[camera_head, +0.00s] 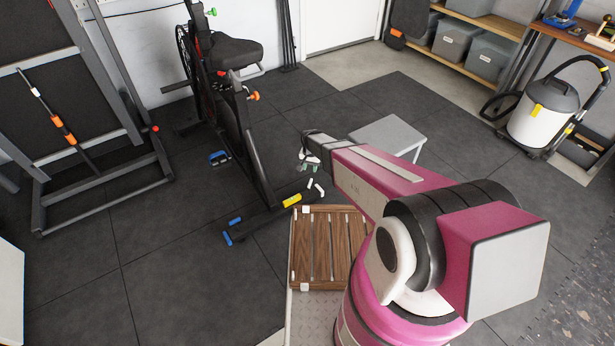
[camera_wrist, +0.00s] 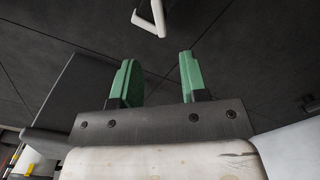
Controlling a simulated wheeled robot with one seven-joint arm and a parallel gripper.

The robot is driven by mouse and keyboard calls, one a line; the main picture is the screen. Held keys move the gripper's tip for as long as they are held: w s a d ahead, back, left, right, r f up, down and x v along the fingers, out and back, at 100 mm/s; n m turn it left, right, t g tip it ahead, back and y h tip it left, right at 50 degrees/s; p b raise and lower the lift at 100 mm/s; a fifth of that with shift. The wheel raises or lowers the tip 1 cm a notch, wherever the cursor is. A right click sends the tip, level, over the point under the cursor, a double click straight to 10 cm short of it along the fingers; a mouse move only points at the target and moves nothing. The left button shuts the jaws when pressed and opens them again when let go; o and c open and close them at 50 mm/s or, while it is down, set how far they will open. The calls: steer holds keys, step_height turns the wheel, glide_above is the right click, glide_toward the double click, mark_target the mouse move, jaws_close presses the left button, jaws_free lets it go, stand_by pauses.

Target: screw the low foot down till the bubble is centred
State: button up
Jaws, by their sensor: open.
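A black exercise bike (camera_head: 246,140) stands on the dark floor at the left of centre. Its near floor bar (camera_head: 262,218) has a blue end piece (camera_head: 233,231) at its left. A yellow piece (camera_head: 292,201) sits on the bar; I cannot tell whether it is the level, and no bubble can be made out. White bent pieces (camera_head: 317,188) show by the bar's right end. My gripper (camera_head: 306,163) is above and behind that end in the head view. In the wrist view its green fingers (camera_wrist: 158,60) are apart, with nothing between them. A white bent part (camera_wrist: 151,22) lies beyond them.
A slatted wooden tray (camera_head: 321,272) is close in front of my arm. A grey stool (camera_head: 388,133) stands behind my forearm. A rack (camera_head: 100,190) is at left, a vacuum cleaner (camera_head: 541,108) at right. The floor (camera_head: 170,260) left of the bar is clear.

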mark_target(310, 182)
step_height(310, 182, down, 11)
steer(key=shift+r, duration=0.15)
stand_by(0.4)
jaws_close()
